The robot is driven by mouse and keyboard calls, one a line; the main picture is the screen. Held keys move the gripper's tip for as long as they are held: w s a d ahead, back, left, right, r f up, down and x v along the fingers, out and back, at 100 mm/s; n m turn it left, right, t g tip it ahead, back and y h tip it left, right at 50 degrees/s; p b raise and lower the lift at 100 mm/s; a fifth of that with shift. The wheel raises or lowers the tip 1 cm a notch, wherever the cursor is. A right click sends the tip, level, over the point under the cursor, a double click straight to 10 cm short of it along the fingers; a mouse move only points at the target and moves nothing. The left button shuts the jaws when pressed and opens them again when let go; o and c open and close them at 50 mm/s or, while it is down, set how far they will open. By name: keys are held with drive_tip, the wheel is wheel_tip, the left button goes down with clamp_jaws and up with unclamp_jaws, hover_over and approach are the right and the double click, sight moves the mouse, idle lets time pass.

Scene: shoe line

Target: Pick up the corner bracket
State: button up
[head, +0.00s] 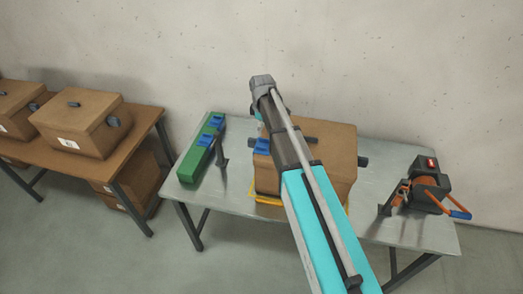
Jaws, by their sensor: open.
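I cannot single out the corner bracket for certain in the head view. A small dark grey angled piece (222,154) stands at the right side of the green block (189,164) on the metal table. A similar dark piece (384,209) is by the orange and black device at the right; which of them, if either, is the bracket is too small to tell. My teal and grey arm reaches up across the middle of the view, over the brown box (335,150). My gripper's fingertips do not show; the arm hides what lies behind it.
The brown box fills the table's middle, on a yellow base (267,199). The orange and black device (433,185) takes the right end. Blue clips (207,139) sit on the green block. More boxes (83,122) stand on a brown table at left. Bare metal (420,232) shows at front right.

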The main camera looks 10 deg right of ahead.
sight(262, 145)
drive_tip(key=shift+f+b, duration=1.15)
drive_tip(key=shift+f, duration=0.3)
drive_tip(key=shift+s+a+f+b, duration=0.1)
drive_tip(key=shift+f+b, duration=2.5)
drive_tip(key=c, duration=1)
drive_tip(key=shift+o, duration=0.2)
drive_tip(key=shift+r, duration=0.1)
wheel_tip(262, 145, up, 10)
drive_tip(key=p, duration=1)
